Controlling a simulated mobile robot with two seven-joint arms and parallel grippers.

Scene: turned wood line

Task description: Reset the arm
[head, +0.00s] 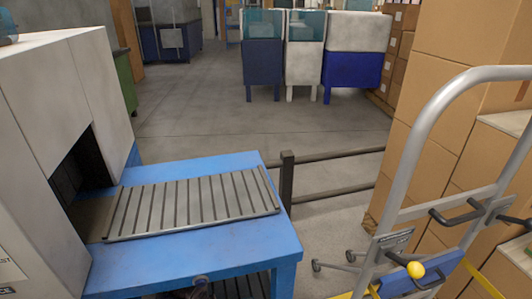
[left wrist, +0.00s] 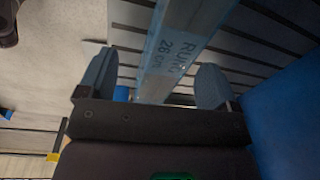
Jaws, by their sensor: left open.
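In the left wrist view my left gripper (left wrist: 157,72) is open, one blue-grey finger on each side. A pale bluish bar marked "RUNG 26 cm" (left wrist: 182,28) runs between the fingers toward the top of the picture. Gaps show between it and both fingers, and its near end is hidden behind the gripper body. Dark slats of the conveyor lie behind it. In the head view neither gripper can be made out clearly, and I cannot pick out the bar on the slatted bed (head: 190,205). My right gripper is not in view.
A blue table (head: 225,250) carries the slatted bed out of a white machine (head: 50,110) at left. A dark railing (head: 335,155) stands behind it. A grey hand truck (head: 415,150) and stacked cartons (head: 470,40) fill the right. Open floor (head: 200,110) lies beyond.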

